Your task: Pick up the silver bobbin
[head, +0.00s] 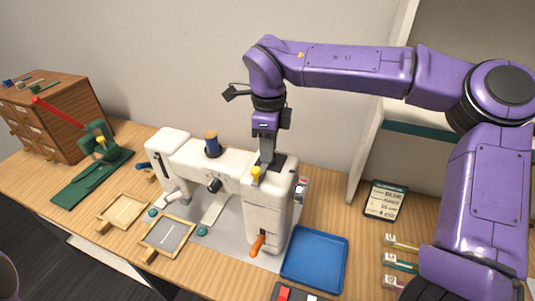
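I cannot make out a silver bobbin in the head view; it may be hidden or too small to tell. My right gripper (266,150) points straight down over the right end of the white sewing machine (225,172), close to a dark plate (281,163) and a yellow knob (256,173) on its top. Its fingers look like one narrow grey shape, so I cannot tell whether they are open or shut, or whether they hold anything. My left gripper is not in view.
A blue tray (315,260) lies right of the machine. A dark sign (385,200) and several tagged strips are farther right. Small wooden frames (168,236) lie in front of the machine. A green tool with a red lever (97,150) and a wooden drawer cabinet (55,115) stand left.

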